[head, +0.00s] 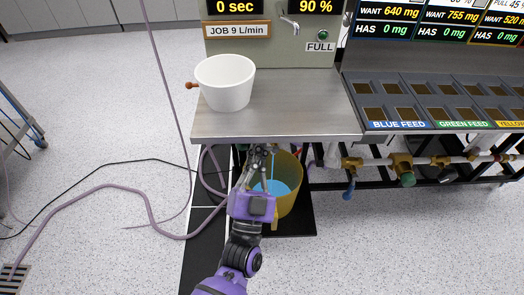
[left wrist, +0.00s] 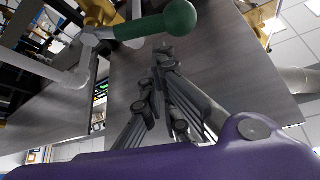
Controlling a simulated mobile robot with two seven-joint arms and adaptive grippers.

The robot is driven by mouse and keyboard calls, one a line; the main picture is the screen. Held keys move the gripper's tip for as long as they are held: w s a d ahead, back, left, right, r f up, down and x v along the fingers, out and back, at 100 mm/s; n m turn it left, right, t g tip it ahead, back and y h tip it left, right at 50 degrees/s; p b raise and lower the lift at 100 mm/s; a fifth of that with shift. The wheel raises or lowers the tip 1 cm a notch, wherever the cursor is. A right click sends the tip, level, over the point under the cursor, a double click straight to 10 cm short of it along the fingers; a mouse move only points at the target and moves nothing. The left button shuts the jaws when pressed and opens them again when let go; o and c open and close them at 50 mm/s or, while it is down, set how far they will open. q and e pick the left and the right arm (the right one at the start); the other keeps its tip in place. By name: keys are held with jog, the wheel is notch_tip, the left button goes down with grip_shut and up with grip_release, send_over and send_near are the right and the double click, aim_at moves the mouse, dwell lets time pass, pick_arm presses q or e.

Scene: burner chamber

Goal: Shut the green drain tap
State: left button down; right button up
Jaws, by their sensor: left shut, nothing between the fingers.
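A green tap handle (left wrist: 165,25) with a rounded end and a grey lever shows close up in the left wrist view. It joins a brass valve body (left wrist: 98,12) beneath the grey bench. My left gripper (head: 262,148) is at the bench's front edge in the head view, above the yellow bucket (head: 293,200). In the left wrist view its fingers (left wrist: 163,50) are together and empty, their tips just below the green handle in the picture. I cannot tell whether they touch it. The head view does not clearly show this handle near the gripper. My right gripper is not in view.
The bucket holds blue liquid, with a thin light-blue streak above it. A white pot (head: 225,85) stands on the steel bench (head: 300,100). Right of the bucket, a pipe carries a blue handle (head: 348,190) and another green-ended valve (head: 407,178). A hose (head: 100,188) lies on the floor at left.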

pick_arm(q)
jog(key=shift+a+f, duration=0.1)
jog(key=shift+f, duration=0.2)
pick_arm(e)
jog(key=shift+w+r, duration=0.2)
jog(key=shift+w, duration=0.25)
pick_arm(q)
jog(key=n+y, duration=0.1)
jog(key=a+f+n+y, duration=0.1)
jog(key=n, duration=0.1)
jog(key=f+n+y+b, duration=0.1)
jog(key=n, duration=0.1)
jog(key=shift+a+t, duration=0.35)
jog(key=shift+t, duration=0.05)
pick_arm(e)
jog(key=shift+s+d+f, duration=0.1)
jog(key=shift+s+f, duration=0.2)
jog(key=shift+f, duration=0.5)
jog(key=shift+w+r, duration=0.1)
